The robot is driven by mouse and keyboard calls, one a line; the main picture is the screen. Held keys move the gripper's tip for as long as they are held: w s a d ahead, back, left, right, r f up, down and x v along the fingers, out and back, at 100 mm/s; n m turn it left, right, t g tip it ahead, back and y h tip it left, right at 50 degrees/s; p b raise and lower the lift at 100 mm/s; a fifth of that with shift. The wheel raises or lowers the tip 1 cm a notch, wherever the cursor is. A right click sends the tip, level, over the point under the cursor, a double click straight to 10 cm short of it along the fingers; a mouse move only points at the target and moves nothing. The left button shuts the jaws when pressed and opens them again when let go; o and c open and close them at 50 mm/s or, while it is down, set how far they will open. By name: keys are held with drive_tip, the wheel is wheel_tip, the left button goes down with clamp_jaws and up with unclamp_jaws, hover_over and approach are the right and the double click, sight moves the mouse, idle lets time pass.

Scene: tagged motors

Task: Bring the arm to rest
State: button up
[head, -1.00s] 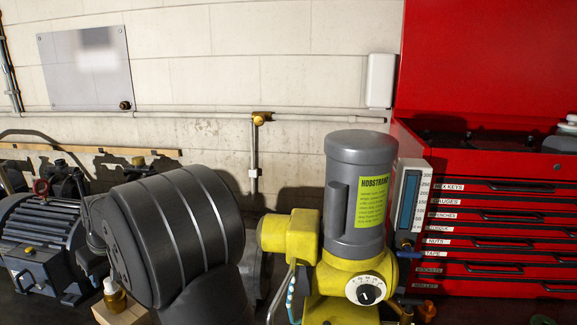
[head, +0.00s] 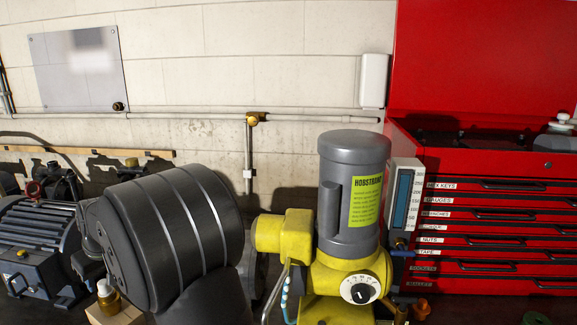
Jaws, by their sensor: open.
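My gripper is not in view, so its jaws cannot be seen. A dark ribbed link of my arm stands large in the lower left middle of the head view and hides part of the bench behind it. A yellow and grey motor (head: 352,205) stands upright to the right of that link, with a lime-green label (head: 366,201) and a white dial (head: 361,289) on its front. A blue-grey finned motor (head: 38,240) sits at the far left, partly cut off by the frame.
A red tool chest (head: 480,232) with labelled drawers fills the right side. A gauge (head: 404,195) stands between it and the yellow motor. A small amber bottle (head: 108,299) is at the lower left. A pipe (head: 310,117) runs along the pale block wall (head: 265,75).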

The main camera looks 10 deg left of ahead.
sight(104, 283)
drive_tip(key=v, duration=0.9)
drive_tip(key=x, duration=1.2)
drive_tip(key=shift+f, duration=0.2)
drive_tip(key=r, duration=0.3)
drive_tip(key=d+r, duration=0.1)
drive_tip(key=r, duration=0.1)
drive_tip(key=shift+w+r, duration=0.2)
drive_tip(key=w+d+r+m, duration=0.1)
drive_tip(key=w+d+r, duration=0.5)
drive_tip(key=d+r, duration=0.35)
drive_tip(key=w+d+r+m+t, duration=0.1)
drive_tip(key=w+d+r, duration=0.65)
drive_tip(key=d, duration=0.25)
drive_tip(key=w+d+r+m, duration=0.1)
drive_tip(key=w+d+r, duration=0.5)
drive_tip(key=d+r, duration=0.4)
drive_tip(key=w+d+r+m+h, duration=0.1)
drive_tip(key=d+r+m, duration=0.1)
drive_tip(key=d, duration=1.2)
drive_tip(key=w+d+r+m+t+h, duration=0.1)
drive_tip(key=w+d+r+m, duration=0.1)
drive_tip(key=d, duration=1.2)
drive_tip(key=shift+r+m, duration=0.5)
drive_tip(key=shift+r, duration=0.9)
